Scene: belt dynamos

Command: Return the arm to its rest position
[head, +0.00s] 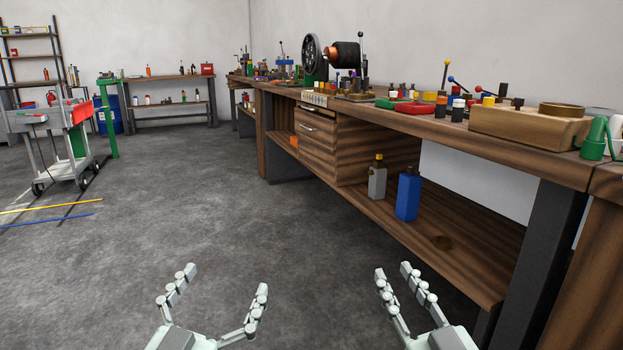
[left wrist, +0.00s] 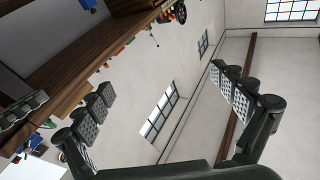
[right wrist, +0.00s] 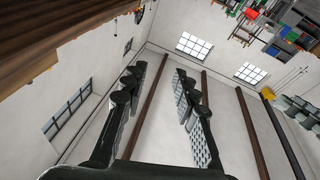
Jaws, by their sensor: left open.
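My left gripper (head: 222,300) is at the bottom of the head view, open and empty above the grey floor. In the left wrist view its fingers (left wrist: 165,100) are spread wide with nothing between them. My right gripper (head: 392,288) is to the right of it in the head view, also raised in front of me. Neither gripper touches anything.
A long wooden workbench (head: 470,145) runs along the right, with several tools and parts on top. A blue bottle (head: 407,197) and a grey bottle (head: 377,182) stand on its lower shelf. A cart (head: 55,140) stands at the far left. The middle floor (head: 180,190) is clear.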

